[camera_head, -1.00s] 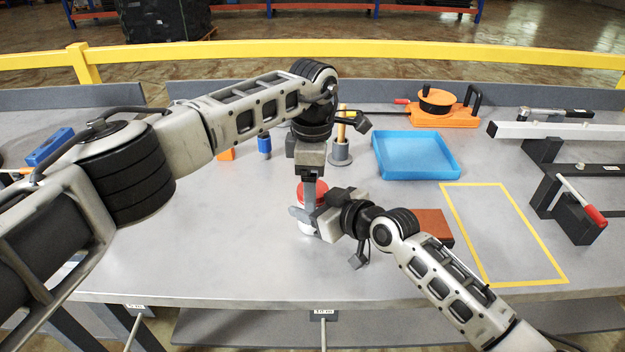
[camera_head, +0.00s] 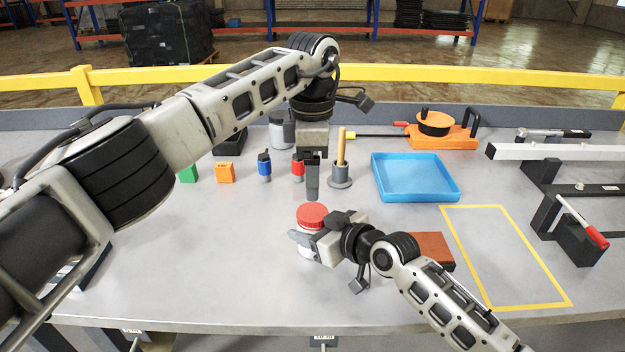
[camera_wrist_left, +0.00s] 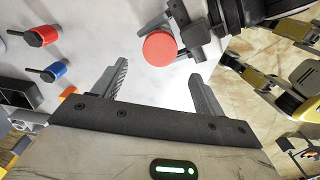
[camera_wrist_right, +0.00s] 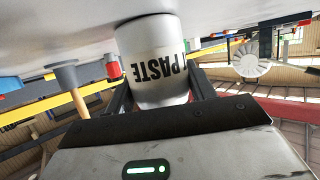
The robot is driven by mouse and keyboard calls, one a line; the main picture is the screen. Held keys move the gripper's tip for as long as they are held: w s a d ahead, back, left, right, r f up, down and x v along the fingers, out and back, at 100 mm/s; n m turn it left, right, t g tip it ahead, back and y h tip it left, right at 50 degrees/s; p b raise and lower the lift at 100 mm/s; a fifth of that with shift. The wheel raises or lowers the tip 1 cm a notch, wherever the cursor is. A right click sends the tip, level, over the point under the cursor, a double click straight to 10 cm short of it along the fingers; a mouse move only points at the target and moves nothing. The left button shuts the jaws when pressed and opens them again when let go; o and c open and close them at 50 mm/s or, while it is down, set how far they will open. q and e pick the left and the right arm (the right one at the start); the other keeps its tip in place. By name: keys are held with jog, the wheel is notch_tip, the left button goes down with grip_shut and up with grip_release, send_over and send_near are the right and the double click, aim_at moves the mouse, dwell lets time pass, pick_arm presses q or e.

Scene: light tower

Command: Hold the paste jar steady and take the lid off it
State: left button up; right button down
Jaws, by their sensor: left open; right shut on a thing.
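The white paste jar (camera_head: 307,249) stands upright on the bench, with its red lid (camera_head: 311,215) on top; whether the lid is loose I cannot tell. My right gripper (camera_head: 308,240) is shut on the jar's body from the right side. In the right wrist view the jar (camera_wrist_right: 157,62), lettered PASTE, sits between the fingers. My left gripper (camera_head: 312,197) points down, open and empty, just above and behind the lid, apart from it. In the left wrist view the lid (camera_wrist_left: 159,47) shows beyond the two spread fingers.
A blue tray (camera_head: 415,190) is right. A brown-red block (camera_head: 432,249) lies near my right wrist.

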aim_at(312, 211)
pick_arm(q)
notch_tip(312, 211, down, 8)
jog(key=shift+r, duration=0.1)
pick_arm(e)
jog(key=shift+f, duration=0.1)
pick_arm(q)
jog(key=shift+c, duration=0.3)
jog(key=c, duration=0.9)
jog(key=o, duration=1)
jog(key=shift+r, duration=0.15)
jog(key=shift+r, duration=2.15)
pick_arm(e)
jog(key=shift+c, duration=2.2)
grip_release()
